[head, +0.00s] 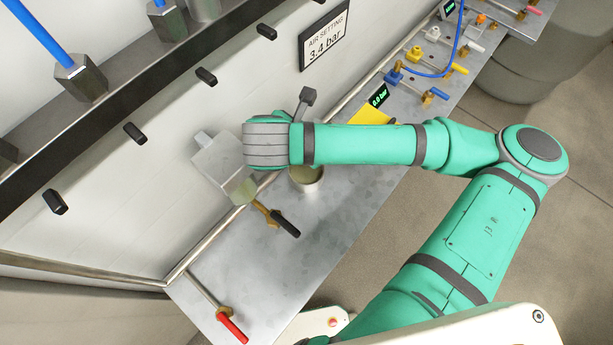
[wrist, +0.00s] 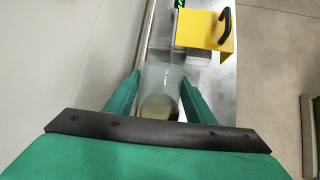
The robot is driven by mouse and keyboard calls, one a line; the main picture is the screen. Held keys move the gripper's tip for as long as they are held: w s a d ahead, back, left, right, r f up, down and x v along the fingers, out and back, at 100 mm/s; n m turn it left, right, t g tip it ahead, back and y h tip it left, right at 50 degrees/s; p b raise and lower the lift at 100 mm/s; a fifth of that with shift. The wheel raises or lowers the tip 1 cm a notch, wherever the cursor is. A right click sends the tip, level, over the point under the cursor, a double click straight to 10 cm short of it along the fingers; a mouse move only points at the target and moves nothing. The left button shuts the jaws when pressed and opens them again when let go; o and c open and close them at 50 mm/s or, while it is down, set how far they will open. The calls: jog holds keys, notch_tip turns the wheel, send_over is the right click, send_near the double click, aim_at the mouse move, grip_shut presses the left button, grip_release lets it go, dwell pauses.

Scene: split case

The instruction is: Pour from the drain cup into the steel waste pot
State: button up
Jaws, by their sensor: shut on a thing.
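My gripper (wrist: 160,80) is shut on the drain cup (wrist: 162,82), a clear vessel between its two green fingers in the wrist view. A little olive-brown liquid lies at the cup's near, lower end. In the head view a round, open-topped vessel with olive contents, which looks like the same cup (head: 307,179), shows under my forearm above the bench. My arm hides part of it, and my fingers are hidden there. I cannot make out the steel waste pot with certainty in either view.
A pale grey block (head: 216,162) stands by the wall, left of my wrist, near a black-handled brass valve (head: 275,216). A red-handled valve (head: 230,324) is at the bench's near end. A yellow plate (wrist: 200,32) with a black handle stands ahead. The steel bench (head: 330,228) has bare room.

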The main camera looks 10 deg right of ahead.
jog(key=shift+d+r, duration=0.15)
jog(key=shift+r, duration=0.15)
jog(key=shift+a+r+t+h, duration=0.2)
jog(key=shift+r+t+h, duration=0.1)
jog(key=shift+r, duration=0.4)
jog(key=shift+r, duration=0.15)
